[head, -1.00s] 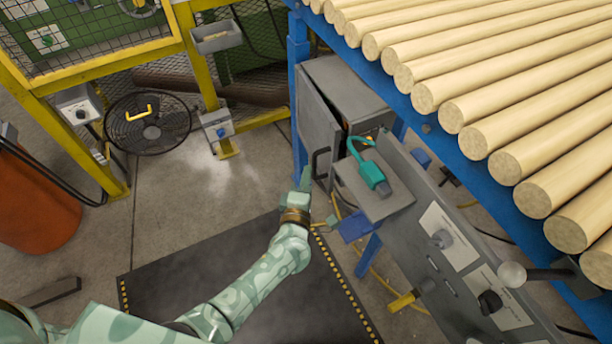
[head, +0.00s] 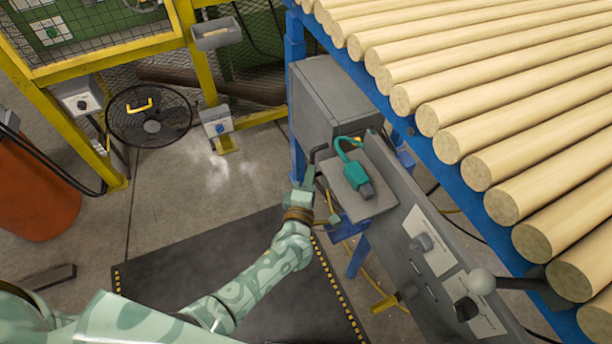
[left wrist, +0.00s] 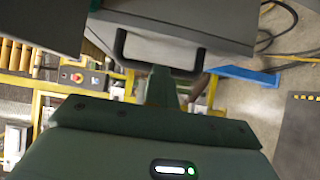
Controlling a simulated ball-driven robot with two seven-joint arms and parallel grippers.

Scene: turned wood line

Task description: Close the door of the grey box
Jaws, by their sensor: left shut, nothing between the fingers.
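The grey box (head: 345,88) stands under the roller rack, beside a blue leg. Its door (head: 303,112) lies against the box front, and I see no dark gap along its edge. The black door handle (head: 318,150) is near the door's lower end; in the left wrist view the handle (left wrist: 120,44) spans the grey door face. My left gripper (head: 308,176) is shut and empty, its fingertips just by the handle. In the left wrist view its fingers (left wrist: 162,84) point at the door below the handle; I cannot tell whether they touch. My right gripper is out of view.
A grey shelf with a teal device (head: 353,172) juts out right of my gripper, joined to a control panel (head: 440,255). Wooden rolls (head: 480,100) lie above. A fan (head: 150,115) stands at left. The dark mat (head: 225,270) is clear.

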